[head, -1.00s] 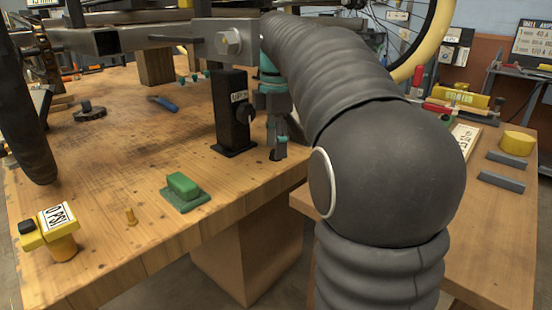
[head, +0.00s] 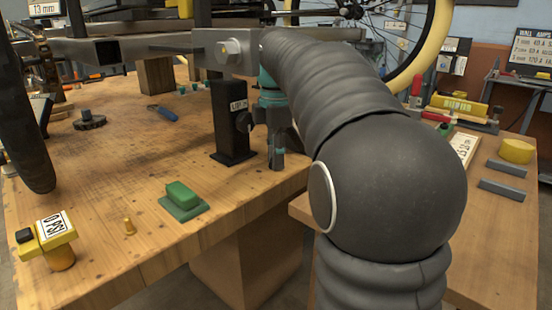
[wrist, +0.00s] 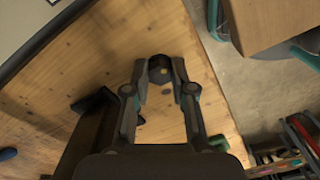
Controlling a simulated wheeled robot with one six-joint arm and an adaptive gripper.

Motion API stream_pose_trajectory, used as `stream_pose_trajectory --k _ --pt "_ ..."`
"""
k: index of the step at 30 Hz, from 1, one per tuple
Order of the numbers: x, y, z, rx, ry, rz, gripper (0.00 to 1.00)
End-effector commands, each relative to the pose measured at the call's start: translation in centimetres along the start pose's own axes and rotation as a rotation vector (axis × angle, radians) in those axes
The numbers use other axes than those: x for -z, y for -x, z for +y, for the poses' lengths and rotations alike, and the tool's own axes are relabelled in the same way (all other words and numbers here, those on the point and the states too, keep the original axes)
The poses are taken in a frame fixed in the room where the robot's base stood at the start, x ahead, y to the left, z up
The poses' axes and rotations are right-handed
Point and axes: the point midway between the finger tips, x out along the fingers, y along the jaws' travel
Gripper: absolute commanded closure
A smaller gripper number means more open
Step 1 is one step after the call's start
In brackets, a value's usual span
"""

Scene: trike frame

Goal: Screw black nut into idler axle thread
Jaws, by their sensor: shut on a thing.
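My gripper (head: 277,163) hangs fingers down near the right edge of the wooden bench in the head view. In the wrist view my gripper (wrist: 159,72) is shut on a dark round nut (wrist: 158,64), with a hole showing a lighter middle. The nut sits between the two fingertips, with bench wood behind it. In the head view the nut is not clear. I cannot make out the idler axle thread in either view.
The grey trike frame bar with a hex bolt (head: 230,46) runs above the stand. A second bench (head: 480,220) is at the right.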

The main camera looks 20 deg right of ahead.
Motion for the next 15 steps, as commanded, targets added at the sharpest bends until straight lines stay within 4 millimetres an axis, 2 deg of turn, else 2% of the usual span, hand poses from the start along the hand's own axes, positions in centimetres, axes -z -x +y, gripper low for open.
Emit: stream_pose_trajectory --k 5,10,15 --pt "0.0 1.5 0.0 -0.001 0.0 0.0 1.0" --pt "0.0 4.3 0.1 -0.003 0.0 0.0 1.0" --pt "-3.4 6.4 1.8 0.0 -0.006 0.0 1.0"
